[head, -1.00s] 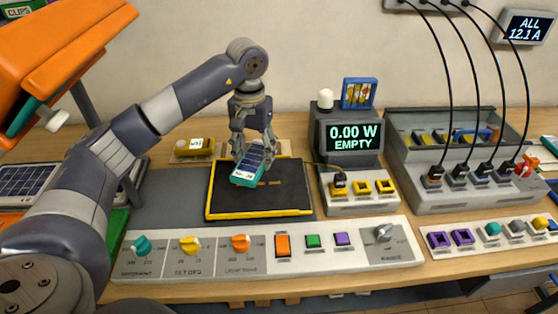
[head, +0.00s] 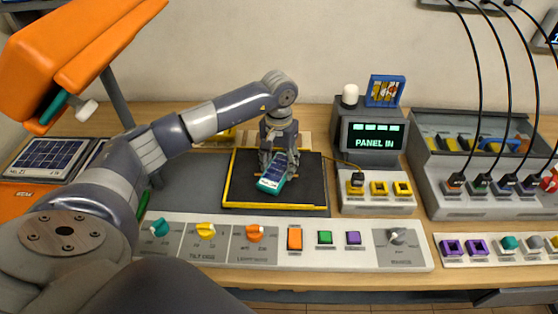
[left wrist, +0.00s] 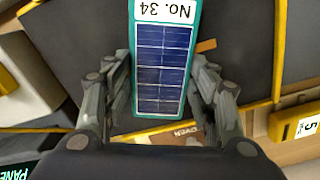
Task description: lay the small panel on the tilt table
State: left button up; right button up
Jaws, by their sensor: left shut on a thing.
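The small panel (head: 271,184) is a blue solar panel with a teal frame. In the left wrist view it (left wrist: 163,70) carries a white label reading "No. 34". My left gripper (head: 272,166) is shut on it, with a finger along each long side. The panel is over the tilt table (head: 310,189), a black plate with a yellow rim, and sits at or very close to its surface, slightly turned. I cannot tell whether it lies fully flat. The display (head: 374,136) behind reads "PANEL IN". My right gripper is not in view.
A control strip (head: 275,258) with knobs and buttons runs in front of the tilt table. A block with yellow sockets (head: 380,204) stands close on its right. A grey cabled case (head: 475,195) is further right. An orange lamp-like hood (head: 75,60) hangs upper left; another panel (head: 45,158) lies below it.

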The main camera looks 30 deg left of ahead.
aim_at(279, 167)
pick_arm(q)
jog(key=o, duration=1.2)
jog(key=shift+o, duration=0.4)
jog(key=shift+r, duration=0.1)
jog(key=shift+w+r, duration=0.1)
jog(key=shift+r, duration=0.1)
notch_tip(279, 167, up, 12)
jog(key=b, duration=0.3)
jog(key=shift+f, duration=0.2)
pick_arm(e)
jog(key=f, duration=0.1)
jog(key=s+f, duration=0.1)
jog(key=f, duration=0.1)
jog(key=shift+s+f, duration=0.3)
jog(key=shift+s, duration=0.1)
pick_arm(q)
jog(key=shift+f, duration=0.1)
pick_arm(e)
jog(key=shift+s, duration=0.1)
